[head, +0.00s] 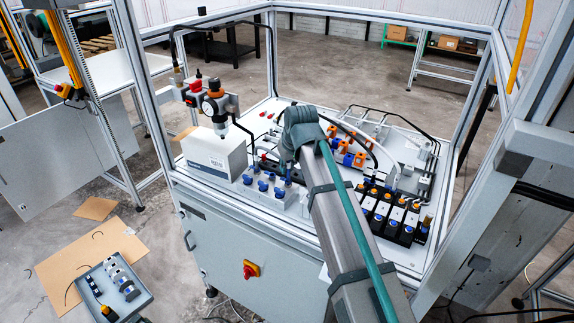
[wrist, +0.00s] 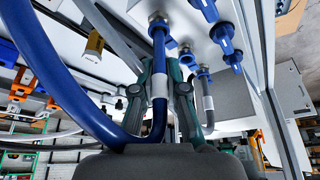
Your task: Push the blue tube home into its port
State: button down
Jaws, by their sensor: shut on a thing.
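In the wrist view, the blue tube (wrist: 159,60) with a white band rises between the two green-and-grey fingers of my gripper (wrist: 164,95), which are shut on it. Its upper end is at a metal port fitting (wrist: 158,20) on a pale block; how deep it sits cannot be told. The tube bends low near the gripper and a thick blue loop (wrist: 50,65) sweeps up the left side. In the head view, my arm covers the gripper, and the held tube cannot be made out.
In the wrist view, blue fittings (wrist: 222,38) and a grey tube (wrist: 208,103) stand close right of the fingers. In the head view, a white box (head: 213,157), a gauge unit (head: 216,103) and a row of black valves (head: 392,214) crowd the bench inside an aluminium frame.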

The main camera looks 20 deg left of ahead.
jog(key=shift+f, duration=0.95)
jog(key=c, duration=1.1)
grip_release()
jog(key=shift+c, duration=0.2)
jog(key=shift+r, duration=0.1)
